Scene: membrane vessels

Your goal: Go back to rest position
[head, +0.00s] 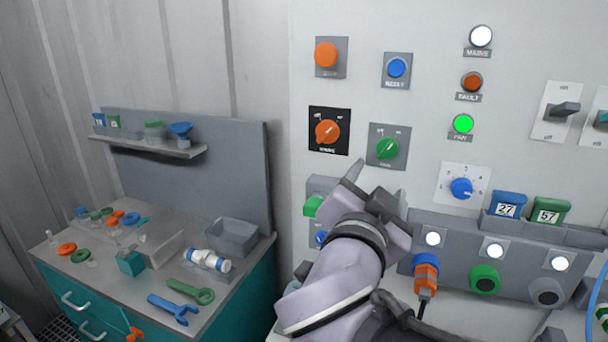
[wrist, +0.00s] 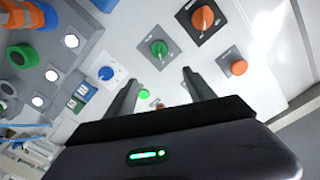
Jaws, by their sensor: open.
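My gripper (head: 378,188) is in front of the light grey control panel (head: 440,30) in the head view, below the green rotary knob (head: 388,148). In the wrist view its two fingers (wrist: 160,92) stand apart with nothing between them but the panel further off. The jaws are open and empty. My arm covers part of the panel's lower left, including some of a grey box with a green button (head: 313,206).
The panel carries an orange knob (head: 327,131), a blue knob (head: 461,188), lamps, switches and connectors. An orange plug (head: 426,274) with a cable sits below. A workbench (head: 235,285) with tools and small parts stands at the left.

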